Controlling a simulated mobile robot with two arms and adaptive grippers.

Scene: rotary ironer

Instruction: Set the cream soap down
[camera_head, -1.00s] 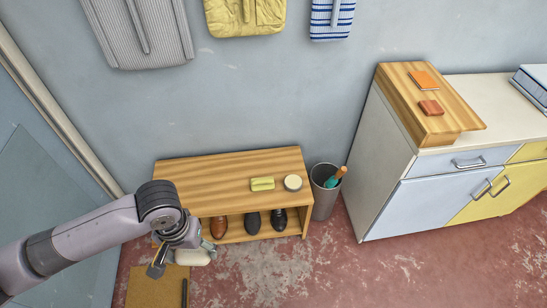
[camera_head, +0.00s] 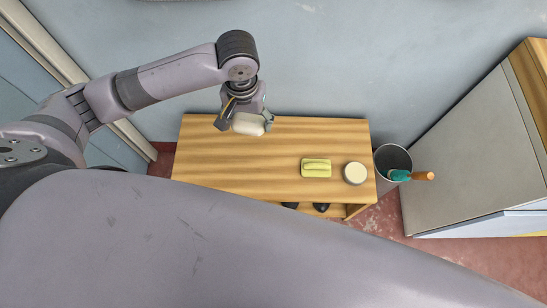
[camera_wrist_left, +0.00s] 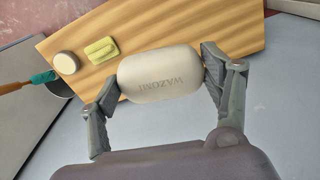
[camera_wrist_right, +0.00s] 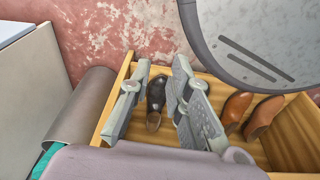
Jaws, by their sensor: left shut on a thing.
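The cream soap (camera_head: 249,124) is a pale rounded bar held in my left gripper (camera_head: 246,122). It hangs over the back left part of the wooden bench top (camera_head: 230,155). In the left wrist view, the soap (camera_wrist_left: 160,75) has lettering on its face and sits between the two fingers. I cannot tell whether it touches the wood. My right gripper (camera_wrist_right: 160,72) shows in the right wrist view, open and empty, low in front of the bench's shoe shelf.
A yellow-green block (camera_head: 316,168) and a round cream-topped tin (camera_head: 355,173) stand on the bench's right half. A grey bin (camera_head: 392,160) with a teal and orange tool is beside it. A black shoe (camera_wrist_right: 155,98) and brown shoes (camera_wrist_right: 250,115) lie below. The bench's left half is clear.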

